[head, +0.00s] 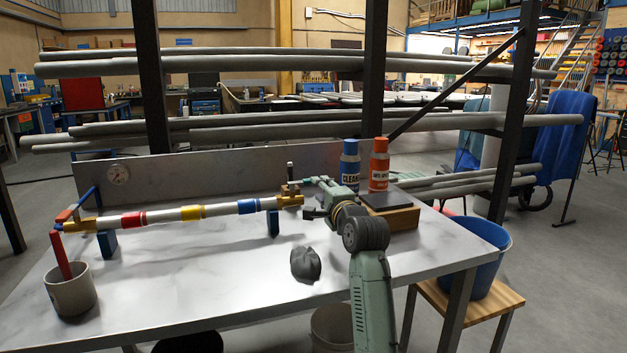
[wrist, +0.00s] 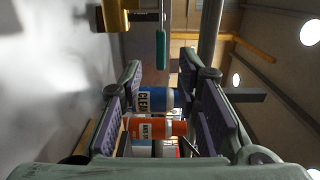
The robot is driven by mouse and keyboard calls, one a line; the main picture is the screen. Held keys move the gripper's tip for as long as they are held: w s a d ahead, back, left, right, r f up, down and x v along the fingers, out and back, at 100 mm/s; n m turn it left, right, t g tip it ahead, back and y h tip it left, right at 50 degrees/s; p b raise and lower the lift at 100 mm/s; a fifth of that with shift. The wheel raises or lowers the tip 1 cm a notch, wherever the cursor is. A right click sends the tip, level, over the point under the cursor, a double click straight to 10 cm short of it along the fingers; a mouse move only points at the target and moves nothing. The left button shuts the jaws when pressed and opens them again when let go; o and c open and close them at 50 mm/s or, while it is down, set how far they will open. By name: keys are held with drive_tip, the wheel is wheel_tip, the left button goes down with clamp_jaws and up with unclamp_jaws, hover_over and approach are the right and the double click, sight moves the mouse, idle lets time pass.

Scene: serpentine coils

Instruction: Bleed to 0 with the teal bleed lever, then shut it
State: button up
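A pipe (head: 190,213) with red, yellow and blue bands lies on supports along the bench. A brass valve (head: 290,193) sits at its right end; it also shows at the top of the wrist view (wrist: 112,14). The short teal bleed lever (wrist: 161,49) hangs beside the brass in the wrist view, ahead of my fingers and apart from them. My gripper (head: 316,203) is just right of the valve. In the wrist view my gripper (wrist: 162,88) is open, with nothing held.
A blue bottle (head: 349,167) and an orange bottle (head: 379,167) stand behind my gripper, near a wooden box (head: 400,217). A dark lump (head: 305,264) lies on the bench.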

sight(304, 184)
drive_tip(key=p+x, duration=0.1)
drive_tip(key=x, duration=0.6)
drive_tip(key=shift+w+p, duration=0.35)
drive_tip(key=shift+a, duration=0.1)
clamp_jaws()
idle(0.4)
